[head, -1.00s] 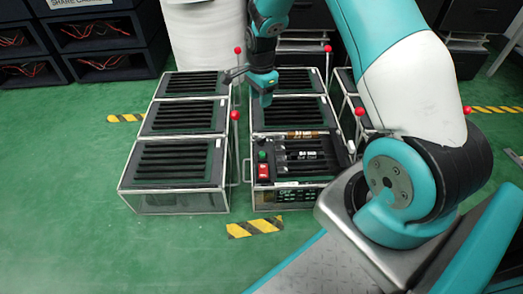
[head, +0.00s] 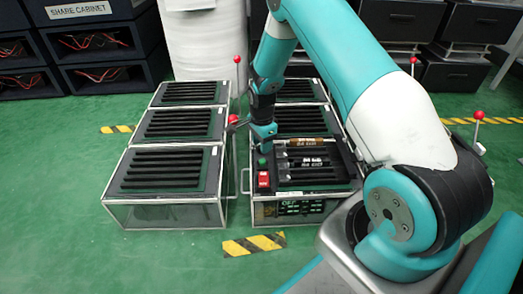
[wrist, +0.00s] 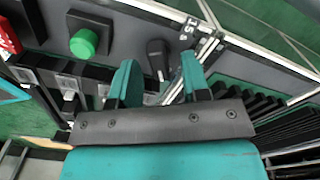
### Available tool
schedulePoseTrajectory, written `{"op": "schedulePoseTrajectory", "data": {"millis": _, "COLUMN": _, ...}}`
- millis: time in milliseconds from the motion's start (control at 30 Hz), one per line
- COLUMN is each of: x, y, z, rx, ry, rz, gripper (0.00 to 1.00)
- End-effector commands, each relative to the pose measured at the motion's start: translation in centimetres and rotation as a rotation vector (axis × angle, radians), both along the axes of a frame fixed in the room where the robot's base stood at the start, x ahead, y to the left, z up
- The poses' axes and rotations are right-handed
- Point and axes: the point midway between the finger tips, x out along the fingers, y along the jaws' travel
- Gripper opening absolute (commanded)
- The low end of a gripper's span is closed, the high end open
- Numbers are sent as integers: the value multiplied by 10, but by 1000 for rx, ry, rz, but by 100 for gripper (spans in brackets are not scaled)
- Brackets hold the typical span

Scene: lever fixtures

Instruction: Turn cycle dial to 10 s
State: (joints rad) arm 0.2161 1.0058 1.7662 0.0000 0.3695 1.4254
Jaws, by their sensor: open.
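The cycle dial (wrist: 157,57) is a black knob on the grey panel in the wrist view, beside the green button. In the head view my gripper (head: 264,135) is low over the control strip of the front right unit (head: 300,209), and the dial is hidden there.
The green button (head: 263,161) and red switch (head: 263,180) sit in front of my gripper on the same strip. A red-tipped lever (head: 237,62) stands between the unit rows. Dark slatted racks lie right of my gripper in the wrist view. Open floor lies in front.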

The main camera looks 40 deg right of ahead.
Motion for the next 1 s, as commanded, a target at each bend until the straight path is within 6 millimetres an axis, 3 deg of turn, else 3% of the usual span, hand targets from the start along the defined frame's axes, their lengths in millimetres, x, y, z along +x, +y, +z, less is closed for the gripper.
{"op": "schedulePoseTrajectory", "data": {"millis": 400, "x": 0, "y": 0, "z": -7, "rx": 0, "ry": 0, "rz": 0, "gripper": 40}}
{"op": "schedulePoseTrajectory", "data": {"millis": 567, "x": 0, "y": 0, "z": -7, "rx": 0, "ry": 0, "rz": 0, "gripper": 4}}
{"op": "schedulePoseTrajectory", "data": {"millis": 600, "x": 0, "y": 0, "z": -7, "rx": 0, "ry": 0, "rz": 0, "gripper": 0}}
{"op": "schedulePoseTrajectory", "data": {"millis": 1000, "x": 0, "y": 0, "z": -4, "rx": 0, "ry": 0, "rz": 55, "gripper": 0}}
